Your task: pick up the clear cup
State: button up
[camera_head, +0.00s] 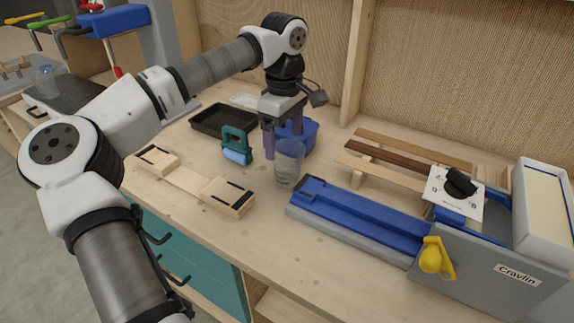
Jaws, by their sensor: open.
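The clear cup (289,166) stands upright on the wooden workbench (265,228), near the middle of the view. My gripper (283,143) points down just behind and above the cup, with its fingers apart and nothing between them that I can make out. The left finger hangs at the cup's left side, and the right finger shows behind the cup's rim. I cannot tell whether a finger touches the cup.
A blue container (309,133) sits right behind the gripper. A teal clamp-like tool (236,146), a black tray (211,119) and a wooden jig (195,182) lie left. A blue-and-grey machine (360,219) and wooden slats (390,158) take up the right.

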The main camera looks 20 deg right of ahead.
aim_at(288, 166)
jog(key=shift+d+f+p, duration=0.2)
jog(key=shift+f+p, duration=0.2)
jog(key=shift+f, duration=1.3)
jog(key=shift+d+f+p, duration=0.15)
jog(key=shift+f+p, duration=0.25)
jog(key=shift+f, duration=1.25)
jog(key=c, duration=0.9)
